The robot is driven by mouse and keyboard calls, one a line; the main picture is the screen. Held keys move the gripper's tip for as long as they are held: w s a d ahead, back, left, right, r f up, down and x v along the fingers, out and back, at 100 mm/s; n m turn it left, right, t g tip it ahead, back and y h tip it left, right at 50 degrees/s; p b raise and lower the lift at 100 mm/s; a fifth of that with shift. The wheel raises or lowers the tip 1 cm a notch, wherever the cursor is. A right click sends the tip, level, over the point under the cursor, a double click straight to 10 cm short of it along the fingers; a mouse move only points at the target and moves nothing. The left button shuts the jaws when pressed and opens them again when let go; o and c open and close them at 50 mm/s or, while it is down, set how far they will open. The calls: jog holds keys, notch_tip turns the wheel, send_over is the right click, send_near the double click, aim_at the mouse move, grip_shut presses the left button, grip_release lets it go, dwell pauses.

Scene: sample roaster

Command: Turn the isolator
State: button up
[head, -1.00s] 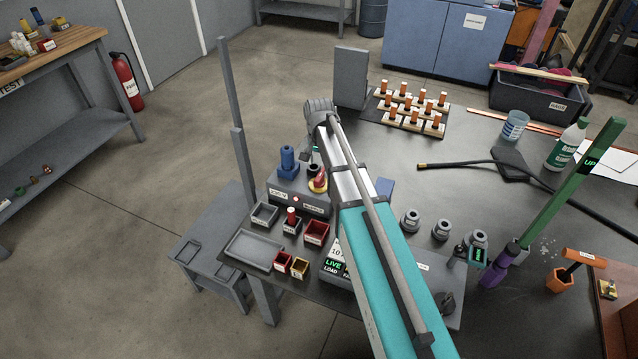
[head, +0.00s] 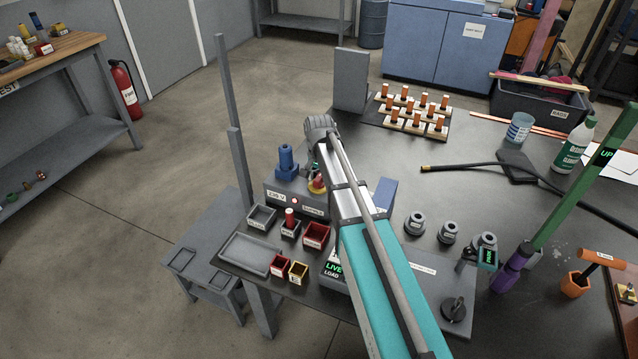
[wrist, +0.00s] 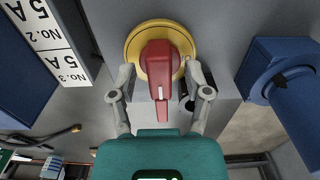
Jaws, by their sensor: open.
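The isolator has a red handle (wrist: 159,70) on a round yellow plate (wrist: 133,43), fixed to a grey housing. In the wrist view the handle's narrow end points down the picture, towards my gripper. My gripper (wrist: 159,78) is open, with one finger on each side of the red handle; I cannot tell whether either finger touches it. In the head view the isolator (head: 316,184) shows only partly beside my arm, on the grey box (head: 284,192) with a red lamp and a label. My fingers are hidden there.
A blue fitting (head: 287,160) stands on the box close to the isolator; a blue part (wrist: 280,75) also shows at right in the wrist view. Small red bins (head: 316,235) and a grey tray (head: 247,254) lie in front. A grey post (head: 240,170) rises at left.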

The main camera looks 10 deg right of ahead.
jog(key=shift+f, duration=0.3)
grip_shut()
dwell(0.3)
